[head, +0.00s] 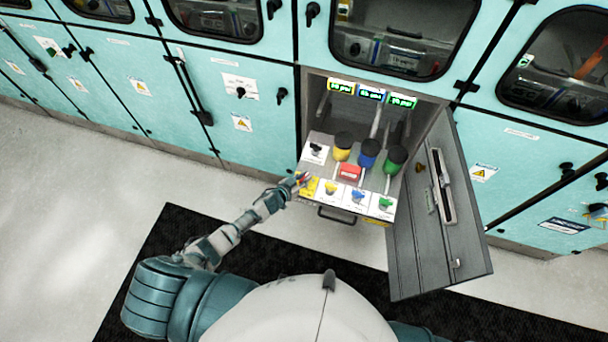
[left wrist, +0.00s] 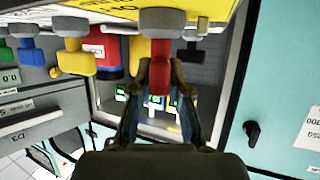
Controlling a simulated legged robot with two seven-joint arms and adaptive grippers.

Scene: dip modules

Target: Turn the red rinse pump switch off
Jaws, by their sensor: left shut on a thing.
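The red switch handle (left wrist: 159,50) hangs from the yellow-labelled end of the panel in the left wrist view. My left gripper (left wrist: 159,78) is shut on it, with one finger on each side of its lower end. In the head view my left gripper (head: 301,179) is at the left front corner of the pulled-out panel (head: 321,199), and it mostly hides the handle there. My right gripper is not in view.
Yellow (head: 331,187), blue (head: 357,195) and green (head: 385,203) handles stand to the right on the same panel. Behind them are a red box (head: 349,173) and coloured knobs (head: 368,153). An open grey door (head: 415,240) stands at the right.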

